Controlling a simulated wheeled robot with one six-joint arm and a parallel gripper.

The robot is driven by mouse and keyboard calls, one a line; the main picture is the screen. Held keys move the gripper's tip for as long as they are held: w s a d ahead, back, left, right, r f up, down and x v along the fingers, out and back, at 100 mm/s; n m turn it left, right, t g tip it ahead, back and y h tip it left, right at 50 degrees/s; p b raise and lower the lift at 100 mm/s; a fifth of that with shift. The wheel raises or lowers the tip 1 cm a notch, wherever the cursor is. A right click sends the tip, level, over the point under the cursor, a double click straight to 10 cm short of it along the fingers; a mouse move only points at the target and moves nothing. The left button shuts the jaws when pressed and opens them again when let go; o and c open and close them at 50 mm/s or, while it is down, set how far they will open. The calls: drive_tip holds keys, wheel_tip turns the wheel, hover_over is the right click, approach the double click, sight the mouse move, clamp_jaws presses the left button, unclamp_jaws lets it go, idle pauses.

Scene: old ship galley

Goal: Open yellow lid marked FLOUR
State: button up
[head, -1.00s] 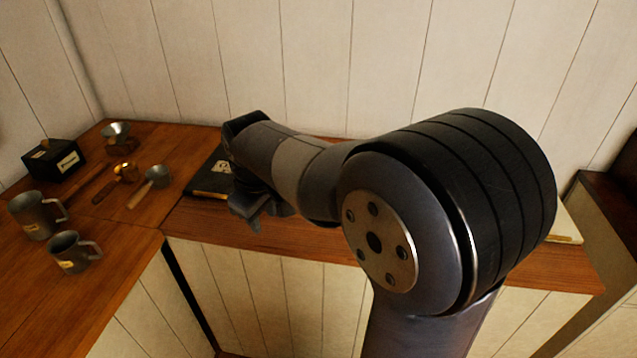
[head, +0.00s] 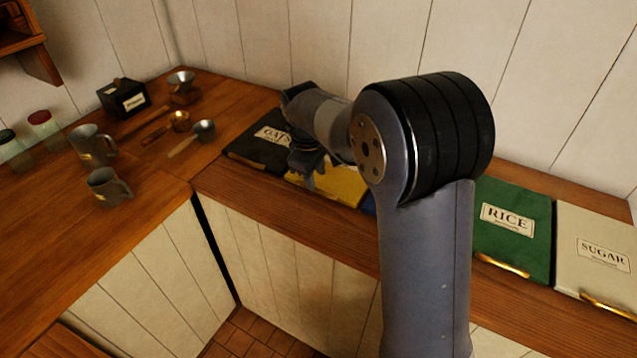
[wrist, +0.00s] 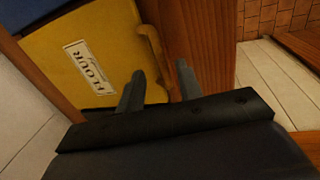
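The yellow lid (wrist: 105,42) marked FLOUR lies shut in the counter in the wrist view, with its white label (wrist: 88,66) readable. A raised handle (wrist: 152,48) runs along its front edge. In the head view the yellow lid (head: 335,187) shows only in part, as my arm hides its back and label. My gripper (wrist: 160,82) is open and empty, its two fingers apart near the handle, over the lid's front edge and the wooden counter strip. The head view shows my gripper (head: 308,172) above the lid's left part. I cannot tell whether it touches anything.
A black lid (head: 262,140) lies left of the yellow one. A green RICE lid (head: 512,228) and a cream SUGAR lid (head: 592,250) lie to the right. Mugs (head: 108,187) and scoops stand on the left counter. A wall rises close behind the lids.

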sight(317, 191)
drive_tip(key=shift+w+d+f, duration=0.1)
drive_tip(key=shift+w+f, duration=0.05)
drive_tip(key=shift+f, duration=0.6)
drive_tip(key=shift+w+d+f, duration=0.1)
drive_tip(key=shift+f, duration=0.65)
drive_tip(key=shift+w+d+f, duration=0.1)
drive_tip(key=shift+w+f, duration=0.05)
drive_tip(key=shift+f, duration=0.6)
clamp_jaws()
